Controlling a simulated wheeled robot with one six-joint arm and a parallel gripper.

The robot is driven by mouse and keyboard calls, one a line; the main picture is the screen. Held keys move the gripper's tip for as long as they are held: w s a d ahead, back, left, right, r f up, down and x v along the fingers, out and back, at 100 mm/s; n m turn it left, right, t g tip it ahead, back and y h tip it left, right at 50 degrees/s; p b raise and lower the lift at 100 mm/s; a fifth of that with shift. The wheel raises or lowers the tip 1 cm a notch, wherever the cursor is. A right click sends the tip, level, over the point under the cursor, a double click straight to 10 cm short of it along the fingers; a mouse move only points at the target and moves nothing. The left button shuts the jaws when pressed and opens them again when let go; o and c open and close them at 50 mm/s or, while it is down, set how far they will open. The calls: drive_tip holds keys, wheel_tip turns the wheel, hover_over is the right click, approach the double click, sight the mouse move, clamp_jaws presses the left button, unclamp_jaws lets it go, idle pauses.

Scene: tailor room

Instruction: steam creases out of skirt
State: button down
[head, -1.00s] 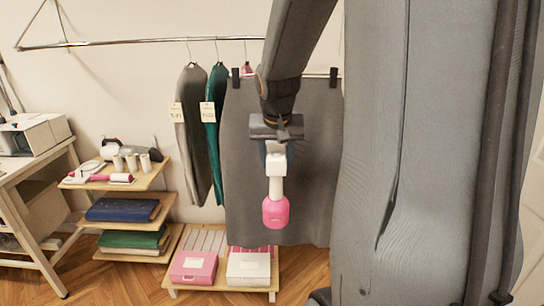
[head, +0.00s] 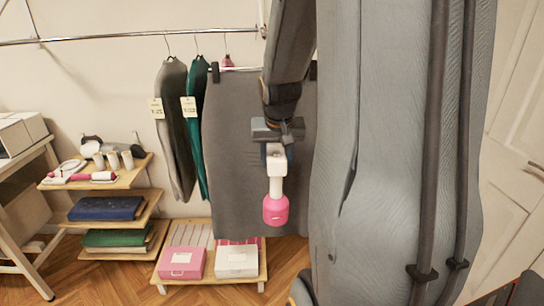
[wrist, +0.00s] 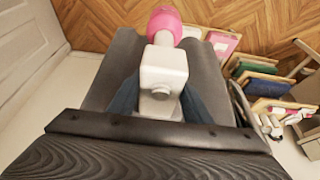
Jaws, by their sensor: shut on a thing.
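The grey skirt (head: 228,160) hangs by clips from a hanger on the rail, in the middle of the head view. It also shows in the wrist view (wrist: 112,70), behind the steamer. My gripper (head: 276,150) is shut on a white and pink handheld steamer (head: 276,205). The steamer hangs with its pink end down, in front of the skirt. In the wrist view the steamer's white body (wrist: 163,68) sits between my fingers. I cannot tell whether the steamer touches the skirt. My arm hides the skirt's upper right part.
A grey garment (head: 173,130) and a green one (head: 195,135) with tags hang left of the skirt. A low stand (head: 210,286) with a pink box (head: 183,263) and a white box (head: 237,262) is below. A tiered shelf (head: 130,177) and a table stand left.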

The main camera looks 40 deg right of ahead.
drive_tip(key=shift+s+d+f+p, duration=0.35)
drive_tip(key=shift+s+d, duration=0.15)
drive_tip(key=shift+d, duration=0.2)
drive_tip(key=shift+s+d+f+p, duration=0.3)
drive_tip(key=shift+s+d, duration=0.2)
drive_tip(key=shift+d, duration=0.2)
drive_tip(key=shift+a+f, duration=0.1)
idle(1.1)
drive_tip(key=w+a+f+b, duration=0.5)
drive_tip(key=a+f+b, duration=0.2)
drive_tip(key=b, duration=0.3)
drive_tip(key=shift+w+a+f, duration=0.2)
drive_tip(key=shift+a, duration=0.15)
idle(1.0)
idle(1.7)
